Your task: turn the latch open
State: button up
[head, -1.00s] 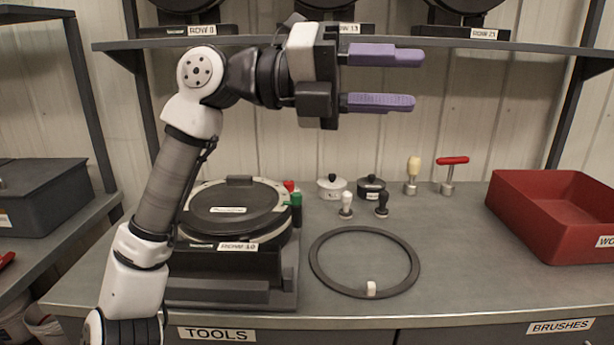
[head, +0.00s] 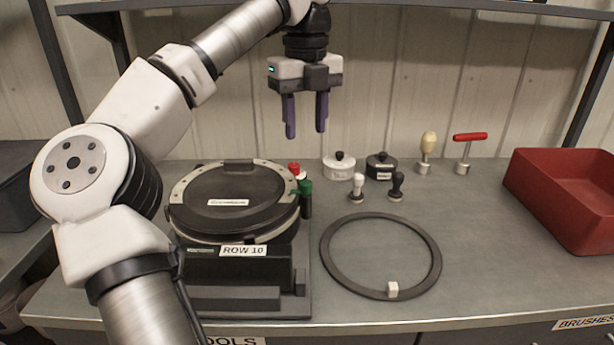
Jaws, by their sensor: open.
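The seed meter (head: 235,250), a dark round housing with a pale rim, stands on a dark base at the left of the bench with a "ROW 10" label. At its right rim are a small red knob (head: 294,168) and a green knob (head: 305,187) on a dark post; I cannot tell for sure which part is the latch. My gripper (head: 306,130) points down with its two purple fingers apart. It is open and empty, in the air above and behind the knobs, touching nothing.
Two lidded pots, white (head: 339,167) and black (head: 381,166), small-handled tools and a red bin (head: 565,200) stand behind and right. A shelf (head: 450,8) runs overhead.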

aim_at(306, 182)
notch_tip(306, 182, down, 11)
jog(key=shift+f, duration=0.2)
dwell(0.3)
grip_shut()
